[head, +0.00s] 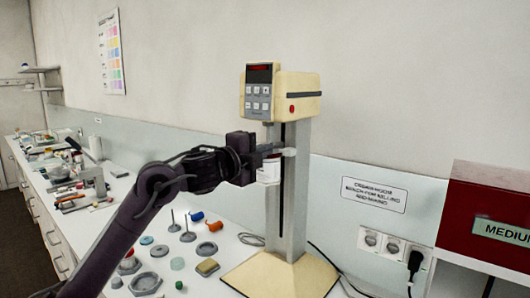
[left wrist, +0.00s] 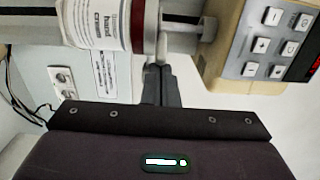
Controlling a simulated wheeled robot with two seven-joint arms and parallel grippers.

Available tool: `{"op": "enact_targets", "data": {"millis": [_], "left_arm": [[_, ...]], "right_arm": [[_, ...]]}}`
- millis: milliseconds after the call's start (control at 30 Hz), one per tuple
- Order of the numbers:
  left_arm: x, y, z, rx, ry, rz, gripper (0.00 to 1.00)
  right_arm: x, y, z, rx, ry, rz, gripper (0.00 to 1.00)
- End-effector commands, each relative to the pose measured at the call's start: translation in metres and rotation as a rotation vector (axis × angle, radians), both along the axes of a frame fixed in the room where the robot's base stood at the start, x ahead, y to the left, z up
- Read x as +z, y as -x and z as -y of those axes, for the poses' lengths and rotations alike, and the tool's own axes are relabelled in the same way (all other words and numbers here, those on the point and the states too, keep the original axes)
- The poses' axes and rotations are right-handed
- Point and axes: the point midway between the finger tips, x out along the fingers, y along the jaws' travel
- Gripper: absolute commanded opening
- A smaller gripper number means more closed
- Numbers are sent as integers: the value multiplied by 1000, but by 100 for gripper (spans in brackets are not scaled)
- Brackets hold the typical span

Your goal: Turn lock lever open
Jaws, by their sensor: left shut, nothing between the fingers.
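The cream mill (head: 297,82) stands on the bench with a keypad head on a grey column (head: 296,180). A white jar (head: 269,173) hangs at the column's holder; in the left wrist view the jar (left wrist: 103,25) shows a red-banded label. My left gripper (head: 272,150) is at the holder, just above the jar. In the left wrist view its fingers (left wrist: 160,75) are shut and empty. Their tips are close to a small pale stub (left wrist: 163,47), possibly the lock lever, below a grey rod with a round end (left wrist: 208,29). I cannot tell whether they touch.
The mill's cream base (head: 270,276) stands on the white bench. Wall sockets with a plugged cable (head: 415,262) and a red box (head: 500,215) are at right.

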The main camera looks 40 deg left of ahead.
Motion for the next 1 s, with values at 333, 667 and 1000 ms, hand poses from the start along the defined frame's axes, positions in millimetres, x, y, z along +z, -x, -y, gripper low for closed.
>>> {"op": "enact_targets", "data": {"millis": [333,667,1000], "left_arm": [[0,3,-8,-112,2,0,0],[4,5,-26,-394,4,-1,0],[0,4,-42,-465,0,0,0]], "right_arm": [[-4,-1,0,-1,-1,2,49],[6,-1,-1,-1,-2,3,49],[12,-2,-2,-1,-3,3,49]]}}
